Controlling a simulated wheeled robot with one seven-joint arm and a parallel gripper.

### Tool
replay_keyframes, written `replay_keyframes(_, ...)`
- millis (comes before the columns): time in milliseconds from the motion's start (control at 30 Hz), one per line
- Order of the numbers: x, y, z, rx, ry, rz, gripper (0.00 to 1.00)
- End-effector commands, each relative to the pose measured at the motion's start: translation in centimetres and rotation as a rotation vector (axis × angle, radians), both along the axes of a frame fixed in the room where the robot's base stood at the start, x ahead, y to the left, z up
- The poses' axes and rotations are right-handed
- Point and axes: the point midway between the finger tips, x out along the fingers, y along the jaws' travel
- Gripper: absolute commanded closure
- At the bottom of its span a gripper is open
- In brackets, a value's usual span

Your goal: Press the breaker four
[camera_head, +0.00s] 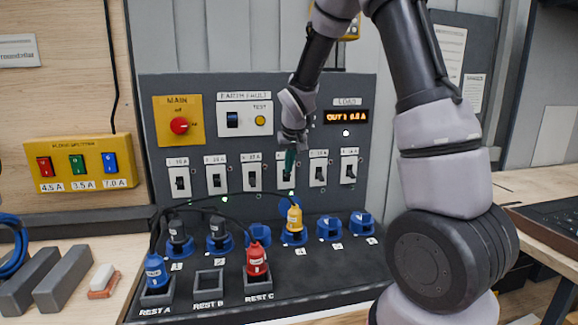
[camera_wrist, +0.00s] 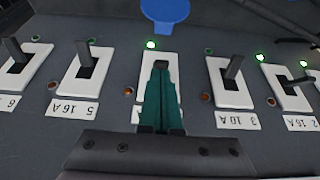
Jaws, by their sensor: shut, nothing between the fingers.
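Breaker four (camera_head: 286,175) is the fourth from the left in the row on the grey panel, and my fingers partly cover it. In the wrist view, upside down, its white plate (camera_wrist: 146,66) shows around my green fingertips, and its lever is hidden behind them. My gripper (camera_head: 290,160) is shut and empty, its tips (camera_wrist: 160,72) over breaker four; I cannot tell whether they touch it. A green lamp (camera_wrist: 151,44) is lit at breaker four. Breaker three (camera_wrist: 231,82) and breaker five (camera_wrist: 85,72) flank it, their levers visible.
A yellow plug (camera_head: 294,218) sits in socket 4 below. Blue (camera_head: 156,272) and red (camera_head: 256,262) plugs stand in rests, with black cables across the console. A main switch (camera_head: 179,125) and load display (camera_head: 346,117) are above. A yellow splitter box (camera_head: 80,163) is at left.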

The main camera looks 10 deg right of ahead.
Motion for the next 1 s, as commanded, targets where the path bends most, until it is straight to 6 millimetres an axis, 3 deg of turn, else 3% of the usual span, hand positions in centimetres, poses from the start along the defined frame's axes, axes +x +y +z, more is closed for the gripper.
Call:
replay_keyframes(533, -0.1, 0.0, -0.6, 0.000, 0.001, 0.000, 1.00)
replay_keyframes(1000, -1.1, 0.0, -2.3, 0.000, 0.001, 0.001, 1.00)
